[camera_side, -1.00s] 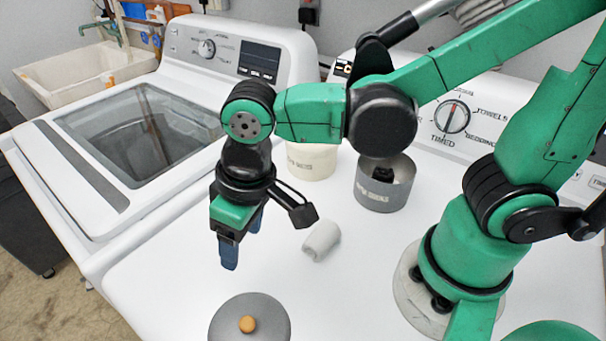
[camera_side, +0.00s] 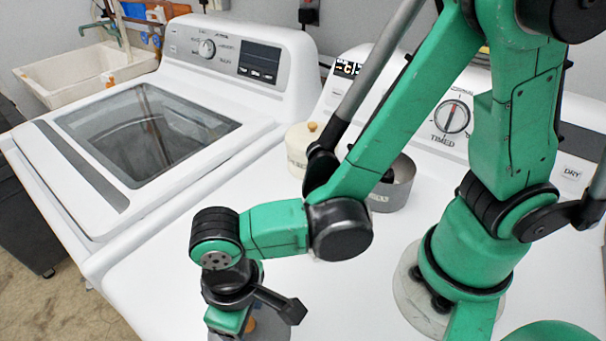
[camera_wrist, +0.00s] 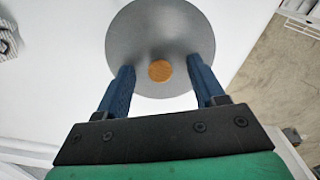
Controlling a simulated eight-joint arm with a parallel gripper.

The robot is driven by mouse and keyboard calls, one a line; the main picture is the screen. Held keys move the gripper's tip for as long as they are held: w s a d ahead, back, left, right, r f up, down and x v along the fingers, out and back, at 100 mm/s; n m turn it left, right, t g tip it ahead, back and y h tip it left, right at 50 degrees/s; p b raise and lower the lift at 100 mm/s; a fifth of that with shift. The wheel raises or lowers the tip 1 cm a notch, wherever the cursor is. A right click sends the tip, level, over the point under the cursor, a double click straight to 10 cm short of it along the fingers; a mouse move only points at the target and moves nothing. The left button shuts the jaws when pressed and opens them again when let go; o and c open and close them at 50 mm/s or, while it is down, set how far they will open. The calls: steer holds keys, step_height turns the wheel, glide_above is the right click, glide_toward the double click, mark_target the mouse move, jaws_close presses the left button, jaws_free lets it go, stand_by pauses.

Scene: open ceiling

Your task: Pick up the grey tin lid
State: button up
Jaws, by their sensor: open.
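The grey tin lid (camera_wrist: 160,30) is a flat round disc with a small orange-tan knob (camera_wrist: 160,71) at its middle. It lies on the white dryer top. My gripper (camera_wrist: 161,78) is over the lid with its two blue fingers apart, one on each side of the knob, and nothing is between them but the knob below. I cannot tell whether the fingers touch the lid. In the side view the lid (camera_side: 272,328) shows only in part at the bottom edge, behind my gripper, whose fingertips are hidden there.
A grey tin (camera_side: 397,188) stands behind my arm, partly hidden. Beside it is a cream tin (camera_side: 298,160) with a knobbed lid. A pale striped thing (camera_wrist: 7,42) lies at the wrist view's left edge. A washer (camera_side: 150,130) stands at left. The dryer's edge is close to the lid.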

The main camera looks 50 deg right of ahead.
jaws_close()
stand_by(0.4)
